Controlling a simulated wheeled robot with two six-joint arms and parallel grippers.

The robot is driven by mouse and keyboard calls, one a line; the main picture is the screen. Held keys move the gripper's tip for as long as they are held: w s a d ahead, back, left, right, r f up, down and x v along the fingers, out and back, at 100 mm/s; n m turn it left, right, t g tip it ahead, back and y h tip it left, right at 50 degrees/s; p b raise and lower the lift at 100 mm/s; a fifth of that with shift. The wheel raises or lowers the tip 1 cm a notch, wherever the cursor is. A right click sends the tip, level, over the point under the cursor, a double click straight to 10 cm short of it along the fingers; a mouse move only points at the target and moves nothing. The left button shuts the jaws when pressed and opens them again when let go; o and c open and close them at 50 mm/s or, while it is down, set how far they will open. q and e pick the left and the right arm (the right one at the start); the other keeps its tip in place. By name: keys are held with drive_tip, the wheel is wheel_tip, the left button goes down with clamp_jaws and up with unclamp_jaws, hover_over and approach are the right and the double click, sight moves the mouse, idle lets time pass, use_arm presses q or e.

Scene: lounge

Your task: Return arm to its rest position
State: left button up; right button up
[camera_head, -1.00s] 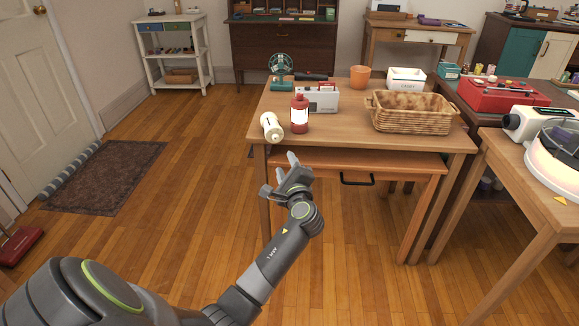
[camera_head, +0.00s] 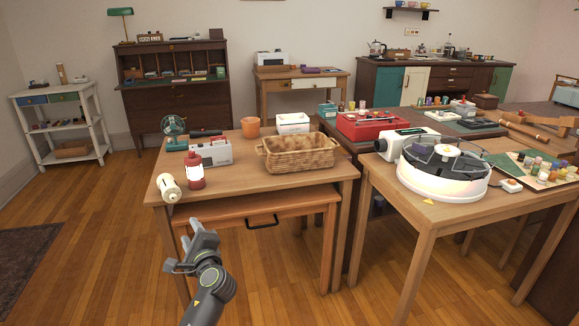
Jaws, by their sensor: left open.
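My left gripper (camera_head: 192,250) is open and empty. It is low in front of the left front corner of the wooden table (camera_head: 235,188), apart from the things on it. My left arm comes up from the bottom edge of the picture, and most of it is out of view. My right gripper is not in view.
A cream bottle (camera_head: 170,188) lies at the table's front left edge, beside a red bottle (camera_head: 194,172). A wicker basket (camera_head: 298,153) stands to the right. A second table (camera_head: 400,190) bears a round white device (camera_head: 443,178). Bare floor (camera_head: 100,235) lies to the left.

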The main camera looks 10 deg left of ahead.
use_arm(q)
drive_tip(key=s+d+f+n+g+h, duration=0.3)
drive_tip(key=s+f+n+g+h, duration=0.4)
drive_tip(key=s+f, duration=1.35)
drive_tip(key=s+d+f+n+g+h, duration=0.2)
drive_tip(key=s+d+f+n+h, duration=0.25)
drive_tip(key=s, duration=0.65)
drive_tip(key=s+d+f+n+g+h, duration=0.2)
drive_tip(key=s+d+f+n, duration=0.4)
drive_tip(key=s, duration=0.5)
drive_tip(key=s+a+f+m+p, duration=0.1)
drive_tip(key=s+p, duration=0.4)
drive_tip(key=p, duration=0.5)
drive_tip(key=s+a+f+m+y+p, duration=0.1)
drive_tip(key=s+a+f+p, duration=0.1)
drive_tip(key=s+p, duration=0.4)
drive_tip(key=f+p, duration=0.1)
drive_tip(key=p, duration=0.2)
drive_tip(key=shift+f+p, duration=0.3)
drive_tip(key=shift+p, duration=0.1)
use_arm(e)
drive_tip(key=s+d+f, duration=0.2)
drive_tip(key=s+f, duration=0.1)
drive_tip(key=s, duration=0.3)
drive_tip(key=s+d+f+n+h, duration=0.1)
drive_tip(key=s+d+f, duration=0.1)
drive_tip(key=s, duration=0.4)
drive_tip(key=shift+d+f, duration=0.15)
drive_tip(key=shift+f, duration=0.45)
